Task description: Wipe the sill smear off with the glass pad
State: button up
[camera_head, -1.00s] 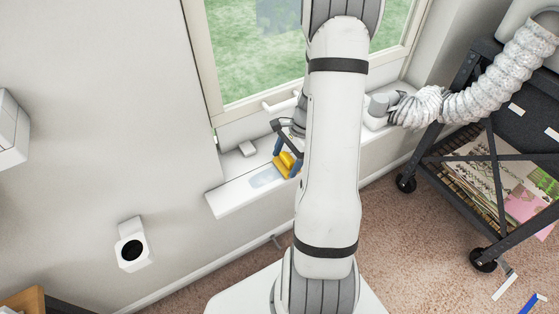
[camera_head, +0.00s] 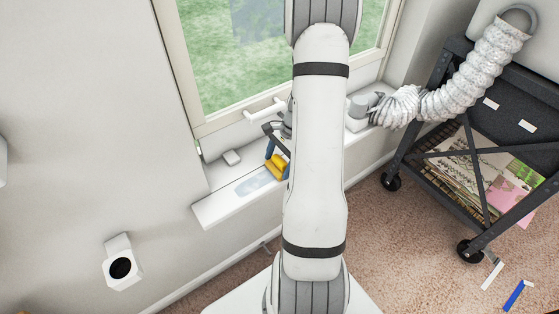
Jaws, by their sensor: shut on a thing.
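The sill (camera_head: 212,211) is a white ledge under the window. A pale blue-grey smear (camera_head: 253,183) lies on its left part. My gripper (camera_head: 277,160), with blue fingertips, is shut on the yellow glass pad (camera_head: 277,168). The pad is at the right end of the smear, at or just over the sill; I cannot tell whether it touches. My arm hides the sill to the right of the pad and part of the gripper.
A window handle (camera_head: 264,111) juts out above. At right, a grey fitting (camera_head: 358,107) joins a white hose (camera_head: 445,100) beside a black wheeled cart (camera_head: 470,150). A white wall fixture (camera_head: 119,262) is lower left.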

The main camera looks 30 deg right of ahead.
jog(key=shift+a, duration=3.3)
notch_tip(320, 180, up, 7)
jog(key=p, duration=0.6)
jog(key=shift+s, duration=0.1)
